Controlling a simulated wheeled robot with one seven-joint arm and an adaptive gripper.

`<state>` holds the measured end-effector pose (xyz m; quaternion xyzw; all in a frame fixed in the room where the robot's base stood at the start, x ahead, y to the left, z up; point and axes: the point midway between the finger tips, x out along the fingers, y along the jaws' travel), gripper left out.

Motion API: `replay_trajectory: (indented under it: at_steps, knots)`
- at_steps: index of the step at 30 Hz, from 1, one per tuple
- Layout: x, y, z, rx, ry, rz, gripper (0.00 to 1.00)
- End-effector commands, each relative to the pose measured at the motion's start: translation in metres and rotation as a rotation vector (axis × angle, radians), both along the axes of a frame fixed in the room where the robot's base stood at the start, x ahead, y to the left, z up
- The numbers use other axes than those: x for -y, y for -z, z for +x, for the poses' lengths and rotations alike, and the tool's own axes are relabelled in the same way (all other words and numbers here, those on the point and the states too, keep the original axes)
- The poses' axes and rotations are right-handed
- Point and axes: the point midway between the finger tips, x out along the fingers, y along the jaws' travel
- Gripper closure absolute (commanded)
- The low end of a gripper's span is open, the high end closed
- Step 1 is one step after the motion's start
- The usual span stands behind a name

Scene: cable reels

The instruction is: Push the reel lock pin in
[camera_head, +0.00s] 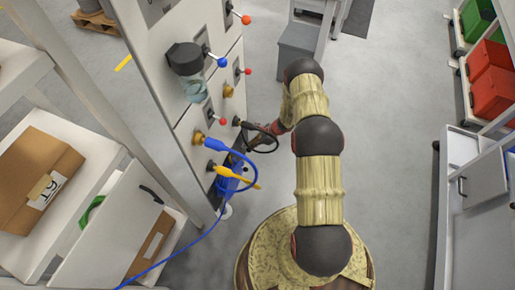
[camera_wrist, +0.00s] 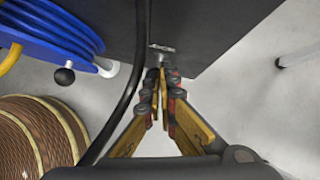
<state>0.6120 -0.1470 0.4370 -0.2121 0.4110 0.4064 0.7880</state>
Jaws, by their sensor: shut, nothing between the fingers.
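The blue reel (camera_head: 231,180) is on the lower front of the grey cabinet (camera_head: 172,105); in the wrist view its blue windings (camera_wrist: 62,25) fill the upper left. A black ball knob on a short stem (camera_wrist: 65,76) sticks out by the reel, left of my gripper. A small grey metal fitting (camera_wrist: 162,49) sits at the edge of the dark panel, just ahead of my fingertips. I cannot tell which of these is the lock pin. My gripper (camera_wrist: 162,78) is shut and empty, its tips close to the fitting; contact is unclear. In the head view it is mostly hidden behind the cable.
A black cable (camera_wrist: 137,75) passes close left of my fingers. Yellow and blue plugs (camera_head: 199,138) and red- and blue-knobbed levers (camera_head: 221,62) stick out of the cabinet. A shelf with a cardboard box (camera_head: 38,165) stands left.

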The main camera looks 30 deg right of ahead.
Motion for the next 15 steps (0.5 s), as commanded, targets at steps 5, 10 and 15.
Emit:
replay_trajectory:
  at_steps: [5,10,15]
  knots:
    - [0.0,0.0,0.0,-0.001,0.002,0.001,1.0]
    - [0.001,-0.001,0.0,-0.001,0.002,0.001,1.0]
    - [0.006,-0.016,-0.002,0.0,-0.001,0.0,1.0]
